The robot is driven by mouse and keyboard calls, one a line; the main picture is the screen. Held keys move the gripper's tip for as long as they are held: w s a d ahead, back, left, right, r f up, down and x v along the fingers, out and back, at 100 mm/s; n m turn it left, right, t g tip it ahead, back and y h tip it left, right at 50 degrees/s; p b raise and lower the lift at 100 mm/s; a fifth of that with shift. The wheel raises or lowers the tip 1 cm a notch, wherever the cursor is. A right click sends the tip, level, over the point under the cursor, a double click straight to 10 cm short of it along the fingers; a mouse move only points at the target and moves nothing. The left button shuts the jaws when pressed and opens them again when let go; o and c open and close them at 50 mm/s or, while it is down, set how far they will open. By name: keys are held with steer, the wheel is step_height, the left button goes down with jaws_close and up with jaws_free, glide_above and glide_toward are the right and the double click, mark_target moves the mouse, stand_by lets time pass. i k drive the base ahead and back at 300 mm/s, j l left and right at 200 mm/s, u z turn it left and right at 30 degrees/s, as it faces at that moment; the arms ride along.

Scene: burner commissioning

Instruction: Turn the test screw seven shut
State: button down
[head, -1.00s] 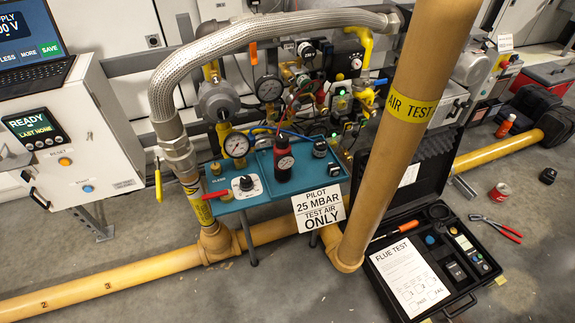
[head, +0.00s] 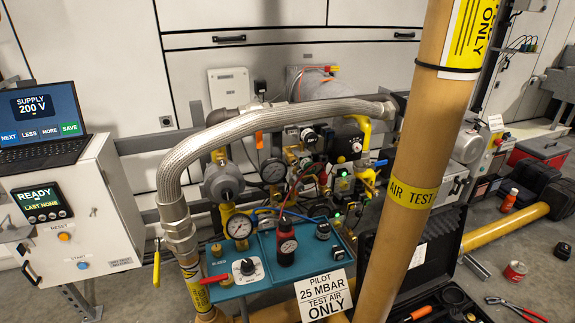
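No label reading seven is legible, so I cannot tell which part is test screw seven. The gas train (head: 305,165) stands in the middle of the head view, a cluster of gauges, brass fittings and valves with small green lights, under a braided hose (head: 250,115). Its small screws are too small to pick out. My gripper is not in view.
A thick tan pipe (head: 405,160) rises in front, hiding part of the train's right side. A white control cabinet (head: 90,190) carrying a laptop (head: 48,120) stands left.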

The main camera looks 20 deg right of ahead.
mark_target(293, 161)
steer(key=i+j+z, duration=0.3)
steer(key=i+j, duration=0.25)
steer(key=i+j+z, duration=0.3)
steer(key=i+j, duration=0.2)
steer(key=j, duration=0.2)
